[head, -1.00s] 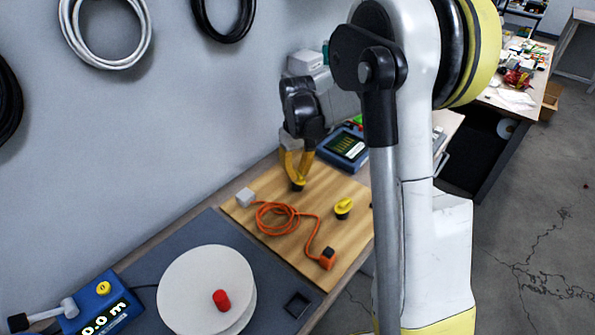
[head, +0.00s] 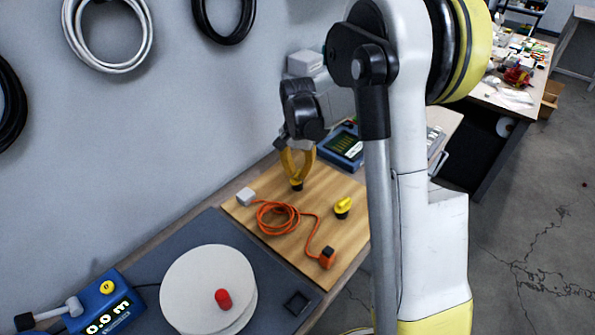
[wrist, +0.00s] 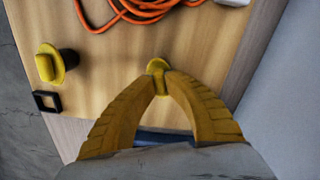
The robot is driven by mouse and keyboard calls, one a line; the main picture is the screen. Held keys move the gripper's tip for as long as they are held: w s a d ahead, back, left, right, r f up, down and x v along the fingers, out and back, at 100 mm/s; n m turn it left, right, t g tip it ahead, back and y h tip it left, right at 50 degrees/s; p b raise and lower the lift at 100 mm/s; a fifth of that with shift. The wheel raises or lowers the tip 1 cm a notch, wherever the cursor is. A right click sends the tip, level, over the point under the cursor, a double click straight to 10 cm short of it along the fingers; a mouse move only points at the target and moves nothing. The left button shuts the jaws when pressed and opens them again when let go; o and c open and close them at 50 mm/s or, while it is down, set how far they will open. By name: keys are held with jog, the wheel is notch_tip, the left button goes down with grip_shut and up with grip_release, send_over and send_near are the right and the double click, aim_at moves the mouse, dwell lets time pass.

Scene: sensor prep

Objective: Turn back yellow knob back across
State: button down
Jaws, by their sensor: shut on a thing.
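The back yellow knob (wrist: 157,66) is on the wooden board (head: 325,198), near its back edge. My gripper (wrist: 161,84) comes down over it with yellow fingers, and the fingertips are closed on the knob. In the head view my gripper (head: 297,180) stands at the back of the board, and its fingers mostly hide the knob there. A second yellow knob (head: 343,207) on a black base stands nearer the front right of the board, apart from my gripper. It also shows at the left in the wrist view (wrist: 50,66).
An orange cable (head: 278,218) lies coiled on the board between a grey block (head: 246,196) and an orange connector (head: 327,258). A blue device (head: 343,146) stands behind the board. A white reel (head: 205,285) with a red handle lies in front. The wall is close on the left.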

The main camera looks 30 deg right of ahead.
aim_at(297, 173)
jog(key=shift+m, duration=1.9)
jog(key=c, duration=1.4)
grip_release()
notch_tip(297, 173, up, 12)
